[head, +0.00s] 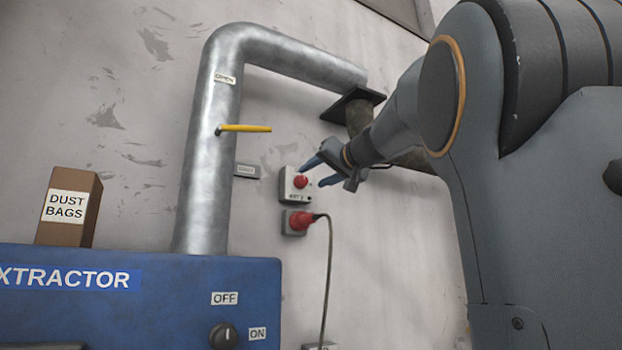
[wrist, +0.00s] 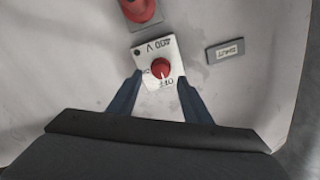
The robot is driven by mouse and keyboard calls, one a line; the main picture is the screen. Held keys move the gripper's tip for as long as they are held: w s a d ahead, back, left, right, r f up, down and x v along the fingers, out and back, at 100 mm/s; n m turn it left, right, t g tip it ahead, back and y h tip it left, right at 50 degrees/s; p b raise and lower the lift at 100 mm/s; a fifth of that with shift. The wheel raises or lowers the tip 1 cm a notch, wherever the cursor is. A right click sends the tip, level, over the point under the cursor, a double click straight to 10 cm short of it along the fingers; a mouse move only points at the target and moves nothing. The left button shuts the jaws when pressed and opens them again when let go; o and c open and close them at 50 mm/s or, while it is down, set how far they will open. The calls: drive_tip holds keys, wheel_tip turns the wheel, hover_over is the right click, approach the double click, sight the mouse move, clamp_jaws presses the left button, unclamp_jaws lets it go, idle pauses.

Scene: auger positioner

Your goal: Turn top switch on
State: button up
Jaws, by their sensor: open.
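The top switch (head: 295,184) is a pale box with a red round knob on the wall, above a red plug and socket. In the wrist view the switch box (wrist: 151,52) carries the lettering "400 V" and "OFF". Its red knob (wrist: 161,68) has a white mark that points toward the "OFF" lettering. My gripper (head: 316,172) is open in front of the switch. In the wrist view the two blue fingers of my gripper (wrist: 158,92) stand on either side of the knob, apart from it. I cannot tell how far the fingertips are from the box.
A red plug (head: 301,221) with a hanging cable sits just below the switch. A metal duct (head: 205,150) with a yellow lever (head: 245,128) stands to the left. A "SHUT" label (wrist: 226,49) is on the wall. The blue extractor (head: 140,300) is at lower left.

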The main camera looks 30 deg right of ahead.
sight(305, 180)
drive_tip(key=shift+w+a+p, duration=0.15)
drive_tip(key=shift+w+p, duration=0.25)
drive_tip(key=shift+w, duration=0.75)
drive_tip(key=shift+w+a+p, duration=0.15)
drive_tip(key=shift+w+p, duration=0.25)
drive_tip(key=shift+w, duration=0.7)
drive_tip(key=shift+c, duration=0.3)
drive_tip(key=c, duration=1)
drive_tip(key=shift+d, duration=0.15)
